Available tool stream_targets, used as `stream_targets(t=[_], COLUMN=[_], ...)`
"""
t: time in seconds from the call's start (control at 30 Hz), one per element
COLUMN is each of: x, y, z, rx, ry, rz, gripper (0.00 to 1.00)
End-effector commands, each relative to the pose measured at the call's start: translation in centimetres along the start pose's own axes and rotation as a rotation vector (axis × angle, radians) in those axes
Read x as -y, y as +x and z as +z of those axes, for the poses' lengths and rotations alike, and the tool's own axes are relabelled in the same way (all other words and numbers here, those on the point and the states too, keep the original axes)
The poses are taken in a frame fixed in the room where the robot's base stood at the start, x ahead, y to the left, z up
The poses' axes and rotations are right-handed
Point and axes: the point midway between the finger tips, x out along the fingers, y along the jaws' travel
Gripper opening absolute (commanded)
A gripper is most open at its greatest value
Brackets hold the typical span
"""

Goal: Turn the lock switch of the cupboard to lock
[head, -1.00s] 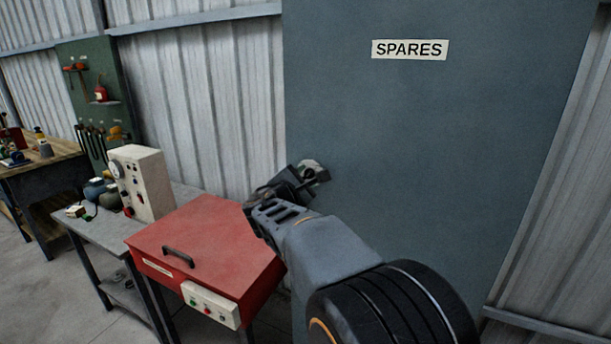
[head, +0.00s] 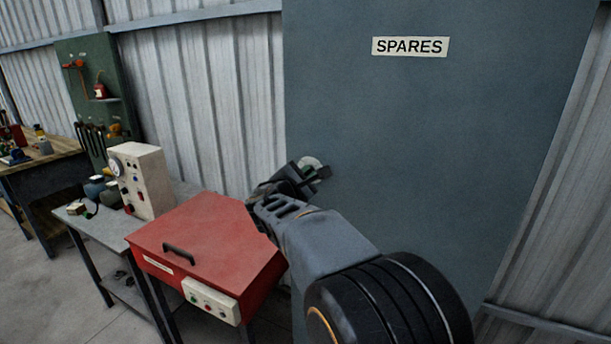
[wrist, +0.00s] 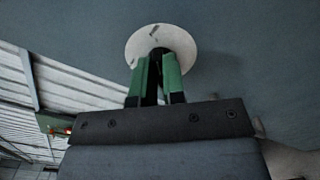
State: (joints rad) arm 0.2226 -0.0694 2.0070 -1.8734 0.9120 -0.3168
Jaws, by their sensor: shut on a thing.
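The blue-grey cupboard (head: 420,150) with a "SPARES" label (head: 410,46) fills the right of the head view. Its lock switch has a round pale plate (wrist: 185,42) on the door's left side, with small dark marks near the top. A dark knob (wrist: 158,51) stands at the plate's middle, mostly hidden by my fingers. My gripper (wrist: 157,73) is shut on this knob, with a green-padded finger on each side. In the head view my gripper (head: 312,178) covers most of the plate, and the knob's angle cannot be read.
A red cabinet (head: 200,240) with a handle and buttons stands left of my arm, close to it. Behind it is a grey table (head: 100,228) with a cream control box (head: 145,185). A wooden workbench (head: 40,160) is at the far left. Corrugated walls close the back.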

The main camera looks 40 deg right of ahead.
Motion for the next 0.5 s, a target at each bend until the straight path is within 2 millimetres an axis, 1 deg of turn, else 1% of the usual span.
stream_targets(t=[0.27,0.5], x=[0.01,-0.14], y=[0.00,0.00], z=[-0.01,0.00], rx=[0.000,0.000], ry=[-0.056,-0.229], rz=[-0.001,-0.001], gripper=[0.00,0.00])
